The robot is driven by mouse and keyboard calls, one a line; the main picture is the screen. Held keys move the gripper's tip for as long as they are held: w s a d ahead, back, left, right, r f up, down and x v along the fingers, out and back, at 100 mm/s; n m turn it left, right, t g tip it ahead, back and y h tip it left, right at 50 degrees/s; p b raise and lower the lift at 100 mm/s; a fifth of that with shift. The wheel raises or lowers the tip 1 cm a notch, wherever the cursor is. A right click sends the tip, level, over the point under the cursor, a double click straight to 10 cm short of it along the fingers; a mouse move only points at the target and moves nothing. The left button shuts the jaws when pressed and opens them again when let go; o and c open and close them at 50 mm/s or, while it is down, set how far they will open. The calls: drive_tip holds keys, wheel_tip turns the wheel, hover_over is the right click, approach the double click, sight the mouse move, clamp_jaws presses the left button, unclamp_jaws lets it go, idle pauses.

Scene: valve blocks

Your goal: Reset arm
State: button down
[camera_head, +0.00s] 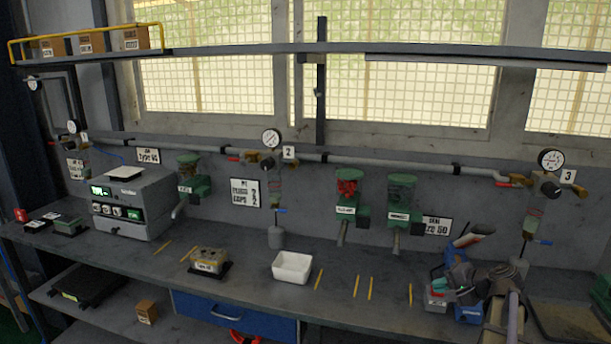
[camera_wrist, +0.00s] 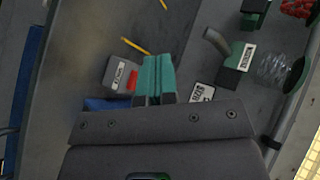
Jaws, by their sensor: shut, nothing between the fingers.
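The grey block (camera_wrist: 121,75) with a white label and a red part lies just left of the fingers in the wrist view. My arm covers some of the bench's right end in the head view.
The workbench (camera_head: 345,268) bears a white tray (camera_head: 292,267), a valve block (camera_head: 209,260) and a grey machine (camera_head: 122,202). Green dispensers (camera_head: 349,192) and a pipe with gauges line the back wall. A shelf (camera_head: 250,50) runs above. The bench middle is mostly clear.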

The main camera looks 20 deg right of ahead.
drive_tip(key=s+a+f+n+g+h, duration=0.1)
drive_tip(key=s+a+f+n+g, duration=0.1)
drive_tip(key=a, duration=1)
drive_tip(key=s+a+f+n+g+h, duration=0.2)
drive_tip(key=a+n, duration=0.4)
drive_tip(key=a, duration=0.6)
drive_tip(key=s+a+f+n+g+h, duration=0.2)
drive_tip(key=s+a+n+g, duration=0.3)
drive_tip(key=a, duration=0.7)
drive_tip(key=shift+f+g, duration=0.6)
drive_tip(key=shift+f, duration=0.3)
